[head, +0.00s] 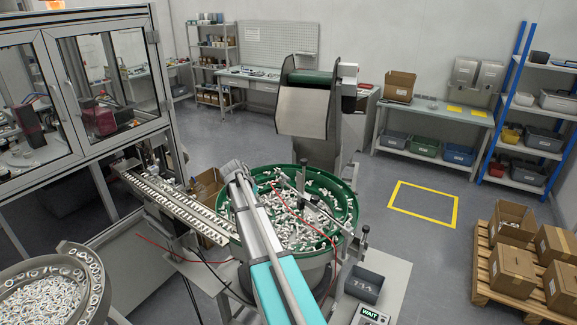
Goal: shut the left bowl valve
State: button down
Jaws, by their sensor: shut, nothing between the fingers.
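The left bowl (98,290) is a grey round feeder at the lower left, full of small pale ring-shaped parts and cut off by the picture's edge. I cannot make out its valve. A green bowl (350,212) full of white parts stands at the centre. My arm reaches up from the bottom edge across the green bowl. Its end, with my gripper (233,169), is small and dark at the bowl's far left rim. The gripper looks shut with nothing held, but its fingers are hard to make out. It is well away from the left bowl.
A metal track (178,203) of parts runs beside the green bowl. Thin red hoses (165,247) cross near it. A glazed machine enclosure (70,165) stands at the left. A grey bin (364,284) and a WAIT sign (370,316) are at the lower right.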

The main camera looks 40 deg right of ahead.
aim_at(285, 177)
jog(key=w+d+r+m+h+p, duration=0.1)
jog(key=w+d+r+m+p, duration=0.1)
jog(key=d, duration=0.6)
jog(key=w+d+r+m+g+h+p, duration=0.1)
jog(key=w+d+r+m+p, duration=0.2)
jog(key=d+r, duration=0.4)
jog(key=shift+w+d, duration=0.4)
jog(key=shift+d, duration=0.35)
jog(key=shift+f, duration=0.25)
jog(key=shift+b+x, duration=1.05)
jog(key=shift+x, duration=0.15)
notch_tip(285, 177, down, 6)
jog(key=d+b, duration=0.1)
jog(key=b, duration=0.5)
jog(key=shift+d, duration=0.15)
